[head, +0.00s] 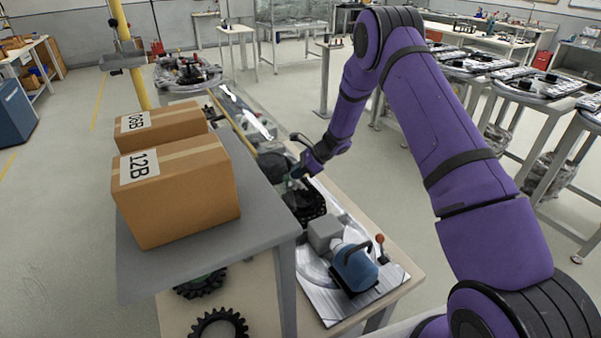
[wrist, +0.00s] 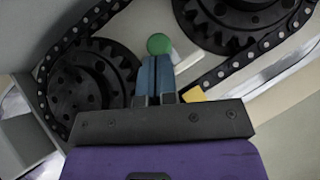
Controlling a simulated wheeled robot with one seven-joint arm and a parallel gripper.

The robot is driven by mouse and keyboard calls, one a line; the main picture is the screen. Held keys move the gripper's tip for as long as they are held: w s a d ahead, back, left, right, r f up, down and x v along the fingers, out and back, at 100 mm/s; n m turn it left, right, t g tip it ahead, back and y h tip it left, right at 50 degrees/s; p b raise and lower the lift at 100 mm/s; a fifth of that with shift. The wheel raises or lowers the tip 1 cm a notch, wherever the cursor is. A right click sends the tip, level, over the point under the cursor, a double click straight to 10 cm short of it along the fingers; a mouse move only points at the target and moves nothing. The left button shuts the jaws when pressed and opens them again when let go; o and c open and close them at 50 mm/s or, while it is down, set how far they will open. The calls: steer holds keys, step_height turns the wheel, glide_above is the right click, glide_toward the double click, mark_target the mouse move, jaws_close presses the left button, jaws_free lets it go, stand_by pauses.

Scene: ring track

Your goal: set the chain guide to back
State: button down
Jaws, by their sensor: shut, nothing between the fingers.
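In the wrist view my gripper (wrist: 156,62) has its two blue-grey fingers together, with nothing seen between them. A round green knob (wrist: 158,43) shows right at the fingertips; I cannot tell whether they touch it. It may belong to the chain guide, but its lever and position marks are not visible. A black toothed sprocket (wrist: 80,85) with a chain (wrist: 47,75) around its outer side lies left of the fingers. A second sprocket (wrist: 245,18) with chain is at upper right. In the head view my gripper (head: 299,172) is low over the bench, beside a black sprocket (head: 304,203).
A small yellow piece (wrist: 194,93) shows right of the fingers. In the head view, two cartons (head: 178,190) stand on a grey raised shelf (head: 200,247) left of the bench. A blue machine (head: 355,268) and a red-knobbed lever (head: 380,239) are at the bench's near end.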

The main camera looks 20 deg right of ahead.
steer(key=shift+a, duration=1)
